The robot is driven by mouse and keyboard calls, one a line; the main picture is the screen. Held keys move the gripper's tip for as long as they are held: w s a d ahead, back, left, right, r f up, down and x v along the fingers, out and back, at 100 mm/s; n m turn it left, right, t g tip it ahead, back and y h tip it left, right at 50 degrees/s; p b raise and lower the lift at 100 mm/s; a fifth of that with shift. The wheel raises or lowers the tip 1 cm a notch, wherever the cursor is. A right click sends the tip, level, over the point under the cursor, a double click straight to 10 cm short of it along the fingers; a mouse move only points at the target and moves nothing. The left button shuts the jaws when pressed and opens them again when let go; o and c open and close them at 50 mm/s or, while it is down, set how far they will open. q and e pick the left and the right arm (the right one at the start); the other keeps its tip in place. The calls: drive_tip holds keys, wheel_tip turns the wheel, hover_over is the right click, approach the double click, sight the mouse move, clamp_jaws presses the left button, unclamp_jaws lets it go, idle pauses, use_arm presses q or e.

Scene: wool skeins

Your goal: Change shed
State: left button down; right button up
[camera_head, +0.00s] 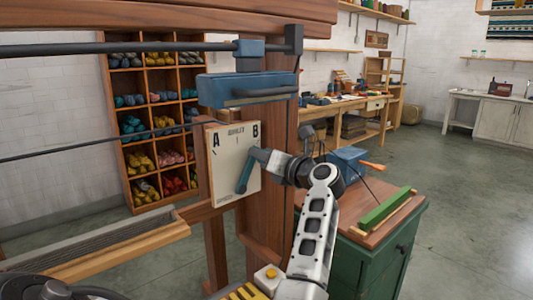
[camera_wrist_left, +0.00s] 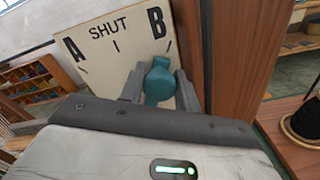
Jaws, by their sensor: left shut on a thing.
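A pale plate (camera_head: 226,150) is fixed to the wooden loom frame (camera_head: 283,135), with letters A at its left and B at its right. In the left wrist view the plate (camera_wrist_left: 108,50) also reads SHUT above a middle mark. A teal lever (camera_head: 244,174) stands out in front of the plate. My left gripper (camera_head: 272,163) is shut on the lever. In the left wrist view the lever's rounded teal end (camera_wrist_left: 158,80) sits between the two grey fingers, below B. The gripper hides part of the lever, so its exact setting is unclear. My right gripper is out of view.
A blue block (camera_head: 247,89) and dark rods cross the loom above the plate. A green cabinet (camera_head: 378,265) with a green bar (camera_head: 385,211) and a blue box (camera_head: 347,163) stands at right. Shelves of skeins (camera_head: 156,110) are behind. Open floor lies far right.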

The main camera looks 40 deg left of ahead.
use_arm(q)
drive_tip(key=shift+w+f, duration=0.15)
idle(0.4)
drive_tip(key=c, duration=1)
unclamp_jaws()
drive_tip(key=shift+c, duration=0.2)
drive_tip(key=shift+d, duration=0.1)
drive_tip(key=d+b, duration=0.2)
drive_tip(key=d, duration=0.9)
drive_tip(key=shift+s+d, duration=0.4)
drive_tip(key=shift+s, duration=0.05)
